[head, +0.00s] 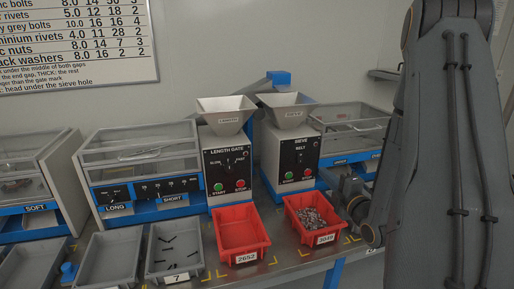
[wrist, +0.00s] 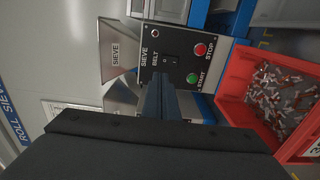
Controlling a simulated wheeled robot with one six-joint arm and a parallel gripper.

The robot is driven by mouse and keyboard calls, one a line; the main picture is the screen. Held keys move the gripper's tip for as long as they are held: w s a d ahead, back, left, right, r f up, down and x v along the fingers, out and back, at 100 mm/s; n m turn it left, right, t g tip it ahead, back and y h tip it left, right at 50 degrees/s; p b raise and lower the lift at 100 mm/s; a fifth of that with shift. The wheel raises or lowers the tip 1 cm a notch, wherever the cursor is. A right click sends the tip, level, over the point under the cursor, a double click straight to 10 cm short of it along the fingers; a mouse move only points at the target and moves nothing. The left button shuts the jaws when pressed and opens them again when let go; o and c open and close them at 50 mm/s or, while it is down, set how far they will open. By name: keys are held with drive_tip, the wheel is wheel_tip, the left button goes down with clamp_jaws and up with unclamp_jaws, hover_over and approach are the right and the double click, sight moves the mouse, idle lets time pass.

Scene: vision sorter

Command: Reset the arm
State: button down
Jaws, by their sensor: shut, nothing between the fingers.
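My gripper (wrist: 160,98) shows in the wrist view as dark fingers closed together, with nothing between them. Its tips overlap the lower part of the SIEVE control panel (wrist: 180,62) in that view; I cannot tell whether they touch it. The panel has a green START button (wrist: 192,78) and a red STOP button (wrist: 200,49). In the head view my grey arm fills the right side, and the sieve machine (head: 296,150) stands left of it. The fingertips are hard to make out in the head view.
A red bin (head: 321,238) of small metal parts and an empty red bin (head: 240,250) stand on the bench front. The length gate machine (head: 228,160), grey trays (head: 108,258) and clear-lidded boxes (head: 140,145) stand to the left. A wall chart (head: 80,45) hangs behind.

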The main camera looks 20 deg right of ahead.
drive_tip(key=shift+w, duration=0.1)
drive_tip(key=a+f+m+g, duration=0.5)
drive_tip(key=a+m+g, duration=0.3)
drive_tip(key=a+g, duration=0.15)
drive_tip(key=s+a+r+m+g, duration=0.1)
drive_tip(key=s+a+m+g, duration=0.3)
drive_tip(key=s, duration=0.5)
drive_tip(key=s+a+r+m+g, duration=0.1)
drive_tip(key=s+a+m+g, duration=0.3)
drive_tip(key=s+a, duration=0.5)
drive_tip(key=shift+s+a+m, duration=0.3)
drive_tip(key=shift+s+m, duration=0.5)
drive_tip(key=shift+m, duration=0.1)
idle(0.8)
